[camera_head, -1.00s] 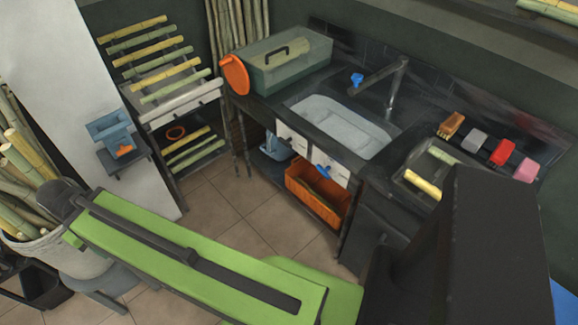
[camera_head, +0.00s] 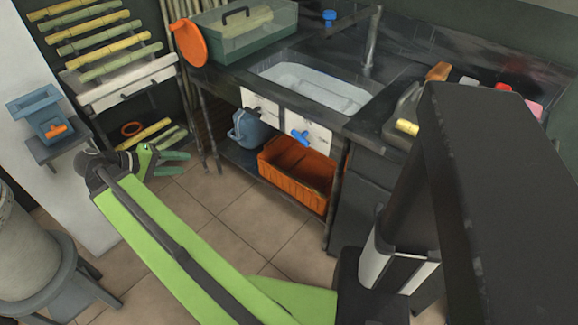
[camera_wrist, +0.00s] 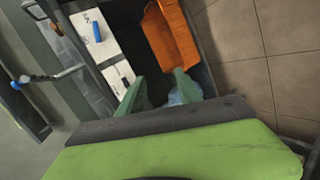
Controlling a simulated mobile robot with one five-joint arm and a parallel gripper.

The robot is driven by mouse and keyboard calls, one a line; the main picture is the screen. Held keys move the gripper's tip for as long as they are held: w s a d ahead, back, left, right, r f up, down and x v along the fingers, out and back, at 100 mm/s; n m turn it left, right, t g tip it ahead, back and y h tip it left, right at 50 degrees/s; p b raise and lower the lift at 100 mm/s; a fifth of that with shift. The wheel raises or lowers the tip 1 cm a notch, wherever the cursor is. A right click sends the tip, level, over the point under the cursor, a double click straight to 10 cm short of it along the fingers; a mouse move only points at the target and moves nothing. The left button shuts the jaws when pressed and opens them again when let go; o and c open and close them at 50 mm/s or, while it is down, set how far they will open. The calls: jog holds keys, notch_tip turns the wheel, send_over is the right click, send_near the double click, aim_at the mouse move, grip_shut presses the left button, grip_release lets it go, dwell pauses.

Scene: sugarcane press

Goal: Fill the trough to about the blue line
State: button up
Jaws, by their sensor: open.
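A blue knob (camera_head: 329,17) stands at the counter's back, left of the tap. I cannot make out a blue line or a water level in the trough. My gripper (camera_head: 187,163) is open and empty, out in front of the lower shelf and left of the trough. In the wrist view its two green fingers (camera_wrist: 157,84) point towards the cabinet. The trough (camera_wrist: 78,85) and tap (camera_wrist: 52,76) show at the left there.
An orange crate (camera_head: 297,173) and a blue can (camera_head: 252,129) sit under the counter, below white drawers with a blue handle (camera_head: 299,137). A lidded green box (camera_head: 243,35) stands on the counter. The rack of canes (camera_head: 103,38) is at left. Floor tiles between are clear.

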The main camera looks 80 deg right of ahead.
jog(key=s+d+f+m+g+b, duration=0.3)
jog(key=s+d+m+g+b, duration=0.15)
jog(key=s+d+b, duration=0.45)
jog(key=m+g+b, duration=0.1)
jog(key=m+g, duration=0.2)
jog(key=g, duration=0.1)
send_near(303, 135)
jog(key=x, duration=0.7)
jog(key=shift+f, duration=0.35)
jog(key=shift+d, duration=0.15)
jog(key=shift+n, duration=0.25)
grip_shut()
